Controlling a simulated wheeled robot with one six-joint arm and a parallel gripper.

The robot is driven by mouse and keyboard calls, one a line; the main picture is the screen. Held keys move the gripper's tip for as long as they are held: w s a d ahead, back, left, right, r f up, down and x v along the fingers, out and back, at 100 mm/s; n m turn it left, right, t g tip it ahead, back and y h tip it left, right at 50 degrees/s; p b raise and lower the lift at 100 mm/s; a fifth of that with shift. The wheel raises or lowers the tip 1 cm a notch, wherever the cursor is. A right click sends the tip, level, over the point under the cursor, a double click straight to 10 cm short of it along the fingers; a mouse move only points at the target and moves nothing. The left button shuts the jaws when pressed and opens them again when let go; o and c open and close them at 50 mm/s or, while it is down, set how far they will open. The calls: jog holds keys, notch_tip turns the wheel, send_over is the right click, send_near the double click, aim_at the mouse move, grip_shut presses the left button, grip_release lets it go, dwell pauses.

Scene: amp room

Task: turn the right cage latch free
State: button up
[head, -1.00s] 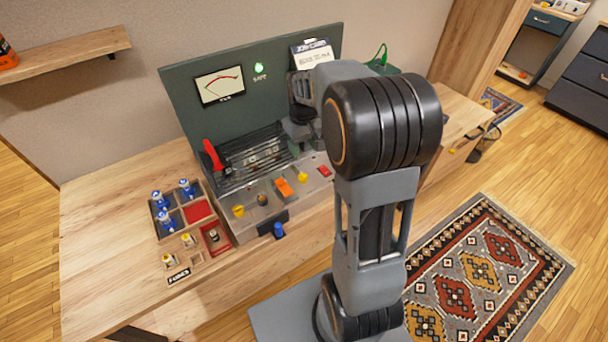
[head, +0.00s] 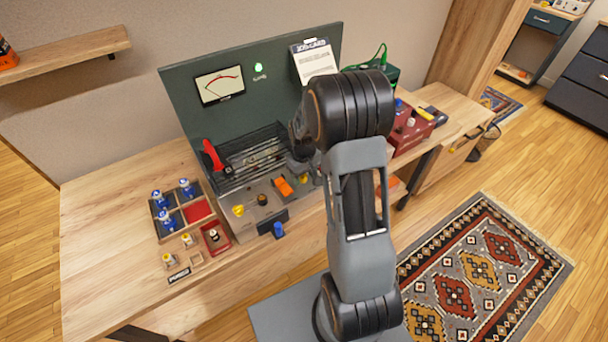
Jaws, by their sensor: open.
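The dark wire cage (head: 255,155) stands on the bench unit in front of the green back panel. A yellow knob-like piece (head: 303,179) sits near the cage's right front end; I cannot tell for sure whether it is the right latch. A similar yellow piece (head: 238,210) is at the left front. My gripper (head: 302,168) is low at the cage's right end, close to the right yellow piece, and open. My arm hides much of it, so its fingertips and any contact are unclear.
A red lever (head: 213,155) rises at the cage's left. An orange switch (head: 283,187) and a black knob (head: 262,199) are on the front deck. A compartment tray (head: 180,208) with blue-topped parts lies left. A red box (head: 408,130) stands right.

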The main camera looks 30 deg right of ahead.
jog(key=shift+c, duration=0.4)
jog(key=c, duration=0.8)
jog(key=m+b, duration=0.1)
jog(key=m, duration=0.3)
jog(key=shift+a+f, duration=0.1)
jog(key=m, duration=0.4)
jog(key=shift+m+b, duration=0.35)
jog(key=shift+m, duration=0.05)
jog(key=m, duration=0.4)
jog(key=shift+w+a+m+b, duration=0.1)
jog(key=shift+w+m+b, duration=0.05)
jog(key=shift+m+b, duration=0.15)
jog(key=shift+m, duration=2.2)
